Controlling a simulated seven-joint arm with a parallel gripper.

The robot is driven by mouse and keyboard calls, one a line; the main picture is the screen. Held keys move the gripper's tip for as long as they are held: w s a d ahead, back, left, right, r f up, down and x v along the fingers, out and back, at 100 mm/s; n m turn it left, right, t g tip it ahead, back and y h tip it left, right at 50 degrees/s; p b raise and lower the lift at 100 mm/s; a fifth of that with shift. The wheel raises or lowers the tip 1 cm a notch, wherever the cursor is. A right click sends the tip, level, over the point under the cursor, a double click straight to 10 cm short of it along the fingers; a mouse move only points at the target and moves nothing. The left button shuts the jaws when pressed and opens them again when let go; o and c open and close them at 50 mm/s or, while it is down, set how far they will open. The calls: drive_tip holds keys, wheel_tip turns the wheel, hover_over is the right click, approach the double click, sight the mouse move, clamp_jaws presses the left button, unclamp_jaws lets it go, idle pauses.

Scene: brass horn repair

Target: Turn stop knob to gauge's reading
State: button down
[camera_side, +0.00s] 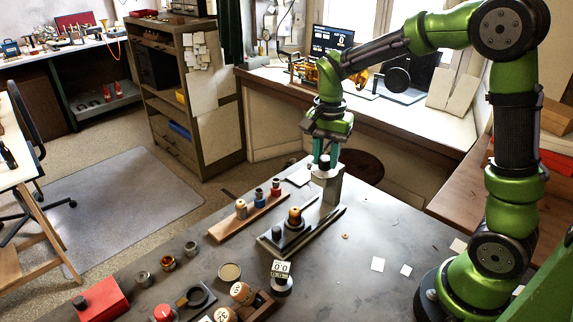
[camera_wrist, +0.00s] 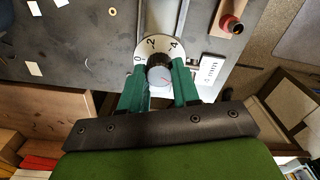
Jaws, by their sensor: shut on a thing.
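The stop knob (camera_wrist: 159,76) has a pale round top with a thin red line and a dark collar. It stands on a white dial (camera_wrist: 150,44) marked 0, 2 and 4; my fingers and the knob hide part of the scale. My gripper (camera_wrist: 161,70) is shut on the knob, one green finger on each side. In the side view my gripper (camera_side: 325,152) points down at the top of a grey upright block (camera_side: 327,190) at the end of the dark fixture. A small counter (camera_side: 281,269) shows what looks like 00; I cannot tell if it is the gauge.
A wooden rack (camera_side: 248,217) with several small coloured parts stands left of the fixture. Round tins, wooden-topped pieces and a red box (camera_side: 103,300) crowd the bench's front left. A monitor (camera_side: 331,40) stands on the window desk. The bench's right side is mostly clear.

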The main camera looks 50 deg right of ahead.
drive_tip(key=n, duration=0.4)
drive_tip(key=shift+n, duration=0.3)
drive_tip(key=n, duration=0.3)
drive_tip(key=shift+a+n, duration=0.1)
drive_tip(key=shift+n, duration=0.3)
drive_tip(key=n, duration=0.4)
drive_tip(key=shift+w, duration=0.1)
drive_tip(key=shift+a+n, duration=0.1)
drive_tip(key=shift+n, duration=2.1)
drive_tip(key=c, duration=0.8)
unclamp_jaws()
drive_tip(key=shift+r, duration=0.1)
